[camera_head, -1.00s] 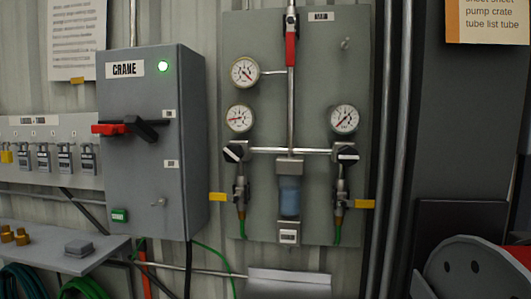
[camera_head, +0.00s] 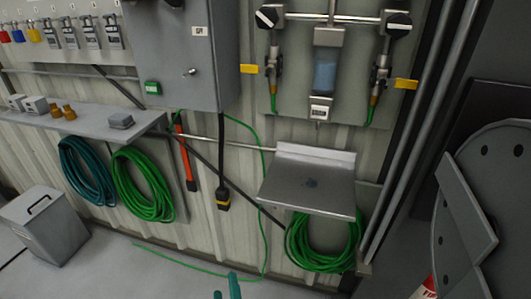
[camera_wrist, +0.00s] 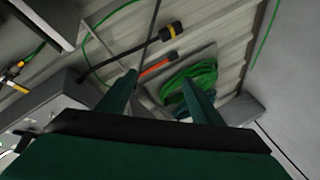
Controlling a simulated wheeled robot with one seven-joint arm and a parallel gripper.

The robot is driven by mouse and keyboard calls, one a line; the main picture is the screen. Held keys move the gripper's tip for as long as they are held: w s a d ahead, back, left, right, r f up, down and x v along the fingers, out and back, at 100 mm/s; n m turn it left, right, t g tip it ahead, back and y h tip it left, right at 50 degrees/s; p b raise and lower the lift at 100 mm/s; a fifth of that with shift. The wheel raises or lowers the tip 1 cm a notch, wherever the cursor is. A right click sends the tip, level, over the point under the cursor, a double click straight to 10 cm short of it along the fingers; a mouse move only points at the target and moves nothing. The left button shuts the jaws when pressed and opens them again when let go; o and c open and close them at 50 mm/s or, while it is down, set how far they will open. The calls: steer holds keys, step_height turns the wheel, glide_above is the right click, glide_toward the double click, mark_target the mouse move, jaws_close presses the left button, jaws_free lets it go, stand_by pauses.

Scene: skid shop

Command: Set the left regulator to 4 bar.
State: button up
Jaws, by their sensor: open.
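The left regulator's black knob with a white mark (camera_head: 267,17) is at the top of the head view, on the grey panel left of the filter bowl (camera_head: 325,70). The right regulator's similar knob (camera_head: 398,22) is on the other side. The pressure gauges are out of the frame, so no pressure can be read. My gripper shows in the wrist view with two green fingers (camera_wrist: 160,82) apart and nothing between them. Only teal tips of it (camera_head: 230,287) show at the bottom edge of the head view, well below the regulators.
A grey tray shelf (camera_head: 308,186) juts out below the panel. Green hose coils (camera_head: 143,186) hang on the wall. A side shelf (camera_head: 85,123) holds brass fittings. A grey toolbox (camera_head: 45,226) stands on the floor. A large grey reel-like part (camera_head: 490,190) stands at right.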

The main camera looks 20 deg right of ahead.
mark_target(264, 19)
steer(key=w+d+r+n+h, duration=0.2)
steer(key=w+d+r+n, duration=0.2)
steer(key=w+r, duration=0.85)
steer(key=w+d+r+n+h, duration=0.2)
steer(key=w+d+r+n, duration=0.15)
steer(key=w+r, duration=0.9)
steer(key=s+d+r+n+h, duration=0.1)
steer(key=s+d+r+h, duration=0.1)
steer(key=r, duration=1.1)
steer(key=s+d+r+n+g+h, duration=0.1)
steer(key=s+d+r+n, duration=0.15)
steer(key=r, duration=1.05)
steer(key=s+d+r+n+h, duration=0.1)
steer(key=s+d+r+h, duration=0.15)
steer(key=r, duration=1.15)
steer(key=shift+y, duration=0.45)
steer(key=x, duration=1)
steer(key=shift+w+d+f, duration=0.2)
steer(key=shift+d, duration=0.1)
steer(key=c, duration=1.1)
steer(key=shift+o, duration=0.2)
